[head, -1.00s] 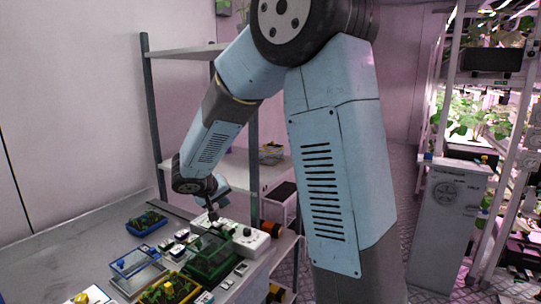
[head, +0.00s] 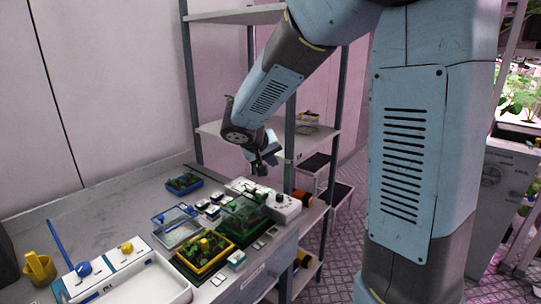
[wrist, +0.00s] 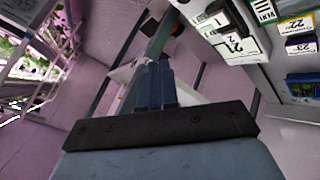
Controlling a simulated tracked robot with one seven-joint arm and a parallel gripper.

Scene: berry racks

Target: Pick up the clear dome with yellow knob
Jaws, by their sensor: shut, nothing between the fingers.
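A clear, box-shaped cover with blue edging (head: 174,218) sits on the bench among small trays, with a small yellow spot near its left side that may be its knob. A yellow-rimmed tray of plants (head: 226,260) lies in front of it, with a yellow knob-like piece (head: 204,244) above the leaves. A green see-through cover (head: 243,222) stands to the right. My gripper (head: 264,171) is shut and empty, above the white device and well to the right of the clear cover. Its closed fingers show in the wrist view (wrist: 155,85).
A blue tray of seedlings (head: 184,185) stands behind. Shelf posts rise beside my arm.

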